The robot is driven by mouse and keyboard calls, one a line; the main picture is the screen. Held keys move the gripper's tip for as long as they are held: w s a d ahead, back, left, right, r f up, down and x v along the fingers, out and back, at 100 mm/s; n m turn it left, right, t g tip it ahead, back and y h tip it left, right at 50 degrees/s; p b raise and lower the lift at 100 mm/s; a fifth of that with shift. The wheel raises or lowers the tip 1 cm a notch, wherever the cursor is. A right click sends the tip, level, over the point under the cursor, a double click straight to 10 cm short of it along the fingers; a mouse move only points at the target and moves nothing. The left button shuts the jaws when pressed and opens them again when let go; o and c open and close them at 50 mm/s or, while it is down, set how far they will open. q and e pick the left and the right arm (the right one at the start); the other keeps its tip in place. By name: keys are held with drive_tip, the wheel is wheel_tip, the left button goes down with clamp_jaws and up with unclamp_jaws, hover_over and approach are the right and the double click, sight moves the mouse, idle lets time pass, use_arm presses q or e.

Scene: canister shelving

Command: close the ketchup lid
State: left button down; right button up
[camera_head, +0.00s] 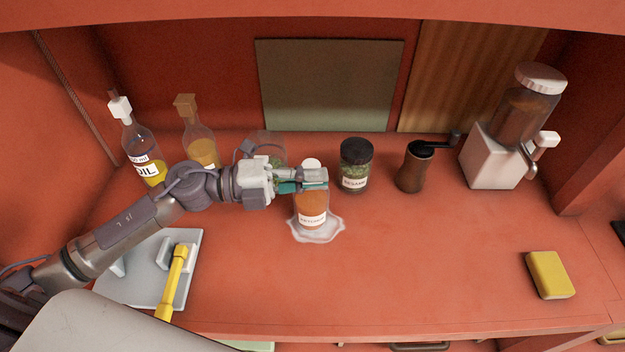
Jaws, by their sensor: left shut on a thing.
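The ketchup bottle (311,213) stands upright on the red counter, orange-brown with a white label, on a pale irregular mat or puddle (318,235). A white round lid (311,164) shows above and behind the gripper at the bottle's top; whether it is seated or raised is hard to tell. My left gripper (312,180) comes in from the left and is shut on the upper part of the ketchup bottle. Its fingers hide the bottle's neck. My right gripper is not in view.
A dark-lidded jar (355,168) stands close right of the bottle, with a grinder (414,168) and a dispenser (497,155) beyond. An oil bottle (143,152) and another bottle (200,145) stand back left. A grey tray (187,285) lies front left, a yellow sponge (549,275) right. The front middle is clear.

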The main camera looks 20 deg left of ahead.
use_arm(q)
drive_tip(key=shift+f+m, duration=0.1)
drive_tip(key=shift+m, duration=0.2)
drive_tip(key=c, duration=1.3)
unclamp_jaws()
drive_tip(key=v, duration=1.2)
